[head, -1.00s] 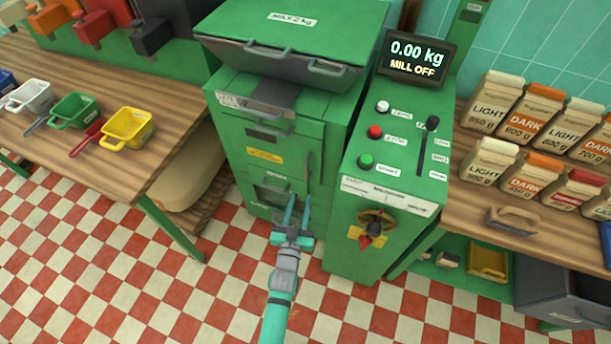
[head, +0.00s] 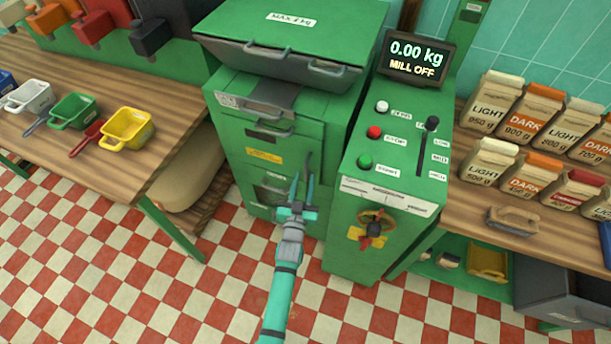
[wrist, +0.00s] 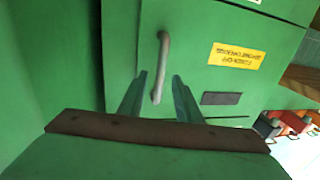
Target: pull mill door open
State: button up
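The mill door (head: 240,138) is a green panel on the front of the green mill, with a yellow label, and it looks closed. Its upright grey handle (head: 308,164) is at the door's right side. My gripper (head: 302,180) is open in front of the lower part of this handle. In the wrist view, the door (wrist: 190,30) fills much of the picture, and the handle (wrist: 163,55) shows between my two spread fingers (wrist: 159,78). I see a gap on both sides of the handle; how deep it lies between the fingertips I cannot tell.
A wooden table (head: 100,165) with scoops is on the left. Bags stand on the right counter (head: 470,190). The checkered floor before the mill is clear.

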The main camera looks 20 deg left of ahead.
jog(key=shift+w+a, duration=0.15)
jog(key=shift+w, duration=0.95)
jog(key=shift+w, duration=0.1)
grip_shut()
